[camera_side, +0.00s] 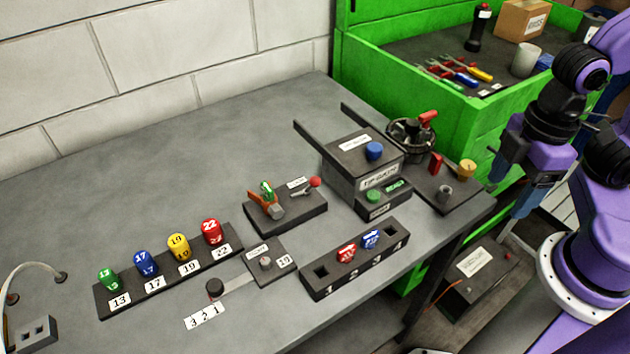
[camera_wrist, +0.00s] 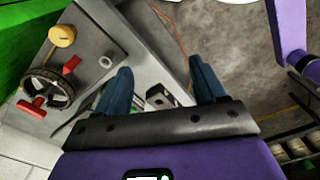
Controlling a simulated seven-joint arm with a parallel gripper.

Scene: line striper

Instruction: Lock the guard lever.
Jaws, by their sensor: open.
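Which part is the guard lever is not certain from the labels. On a dark block at the table's middle stand a short lever with a red ball knob (camera_side: 314,183) and an orange clamp-like lever with a green tip (camera_side: 267,191). A red upright handle (camera_side: 436,163) stands on the plate at the table's right end; it also shows in the wrist view (camera_wrist: 71,65). My gripper (camera_side: 510,190) hangs beyond the table's right edge, pointing down, apart from all of these. In the wrist view its blue fingers (camera_wrist: 162,85) are spread and empty.
The right-end plate carries a black handwheel (camera_side: 410,138) with a red grip, a yellow knob (camera_side: 466,168) and a grey peg. A box with a blue button (camera_side: 375,150) stands left of it. Numbered pegs (camera_side: 145,264) stand in a rack. A green cabinet (camera_side: 470,140) is behind.

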